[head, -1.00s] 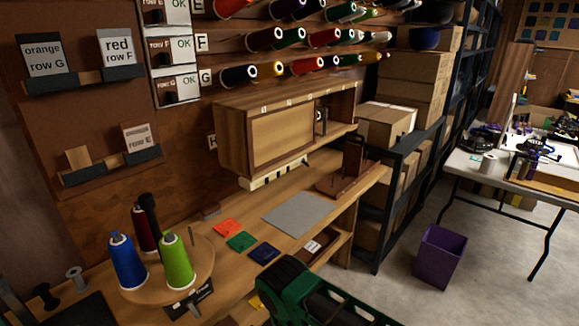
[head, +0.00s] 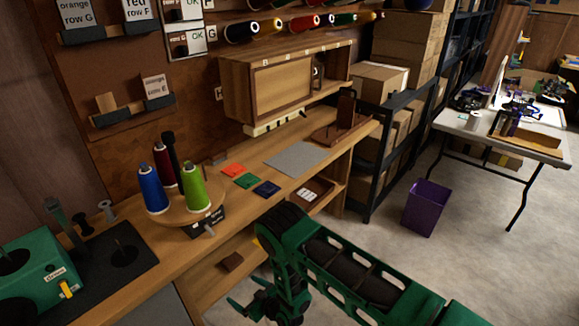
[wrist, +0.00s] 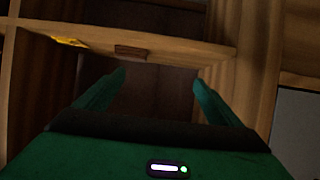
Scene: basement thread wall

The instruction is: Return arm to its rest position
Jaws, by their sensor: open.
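My green arm reaches in from the lower right in the head view, in front of the workbench (head: 135,277). My gripper (head: 240,308) is at its end, low in front of the bench's open lower shelves. In the wrist view my gripper (wrist: 158,82) shows two green fingers spread apart with nothing between them. Past the fingers are a wooden shelf board (wrist: 190,45) and a dark space below it. A small brown block (wrist: 130,51) sits at the shelf's edge.
Blue, dark red and green thread cones stand on a round wooden stand (head: 207,218) on the bench. A green machine (head: 40,282) is at the lower left. A purple bin (head: 427,208) stands on open floor (head: 390,240) at right. A white table (head: 490,140) is beyond.

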